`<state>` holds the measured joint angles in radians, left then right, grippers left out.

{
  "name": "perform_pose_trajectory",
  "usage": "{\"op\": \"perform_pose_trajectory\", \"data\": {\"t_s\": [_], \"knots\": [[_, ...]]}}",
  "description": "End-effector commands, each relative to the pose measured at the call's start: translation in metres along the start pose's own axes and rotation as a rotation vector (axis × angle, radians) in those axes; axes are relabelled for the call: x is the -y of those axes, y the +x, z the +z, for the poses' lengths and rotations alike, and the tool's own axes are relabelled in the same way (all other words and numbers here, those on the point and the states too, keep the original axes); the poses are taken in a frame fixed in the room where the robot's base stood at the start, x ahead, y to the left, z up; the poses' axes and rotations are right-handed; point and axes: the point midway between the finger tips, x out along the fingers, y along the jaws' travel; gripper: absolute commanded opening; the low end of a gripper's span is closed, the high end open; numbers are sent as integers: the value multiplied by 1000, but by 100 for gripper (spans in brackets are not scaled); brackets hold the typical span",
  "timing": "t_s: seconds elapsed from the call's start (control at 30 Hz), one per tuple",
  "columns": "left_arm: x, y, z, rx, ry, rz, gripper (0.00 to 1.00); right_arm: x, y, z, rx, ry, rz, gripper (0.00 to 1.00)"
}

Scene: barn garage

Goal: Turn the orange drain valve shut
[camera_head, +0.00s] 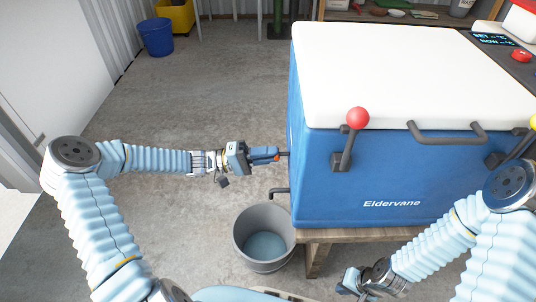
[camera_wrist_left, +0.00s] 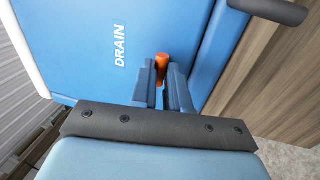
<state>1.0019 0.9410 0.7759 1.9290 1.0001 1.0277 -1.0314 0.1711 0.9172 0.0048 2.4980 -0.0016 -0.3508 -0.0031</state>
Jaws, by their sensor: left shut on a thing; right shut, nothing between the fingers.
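The orange drain valve (camera_wrist_left: 161,62) is on the side of the blue cooler, beside the white word DRAIN in the left wrist view. My left gripper (camera_head: 276,153) reaches the cooler's left side, and its fingers (camera_wrist_left: 166,85) are shut on the orange valve handle. The valve is mostly hidden by the fingers in the head view. The blue cooler (camera_head: 400,180) has a white lid and stands on a wooden bench. A dark spout (camera_head: 280,191) sticks out low on its left side. My right gripper (camera_head: 350,283) is shut and empty, low in front of the bench.
A grey bucket (camera_head: 264,238) with liquid in it stands on the floor below the spout. A red-knobbed latch (camera_head: 357,118) and a dark handle (camera_head: 447,138) stick out of the cooler's front. The concrete floor (camera_head: 200,90) behind my left arm is clear.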

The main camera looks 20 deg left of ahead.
Motion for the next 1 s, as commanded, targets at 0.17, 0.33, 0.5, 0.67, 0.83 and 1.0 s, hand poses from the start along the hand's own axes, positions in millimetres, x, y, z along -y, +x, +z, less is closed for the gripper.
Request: {"op": "perform_pose_trajectory", "data": {"t_s": [0.17, 0.33, 0.5, 0.67, 0.83, 1.0], "knots": [[2, 0, 2, 4, -1, -2, 24, 0, 0, 0, 0, 0, 0, 0], [1, 0, 1, 2, -1, -1, 40, 0, 0, 0, 0, 0, 0, 0], [1, 0, 1, 1, -1, -1, 40, 0, 0, 0, 0, 0, 0, 0], [1, -10, 0, -2, -1, -2, 40, 0, 0, 0, 0, 0, 0, 0], [0, -43, 0, -3, 0, -3, 40, 0, -2, 0, 0, 0, 0, 0], [1, -87, 0, -3, -1, -3, 40, 1, -3, 0, -1, 0, 1, 0]]}}
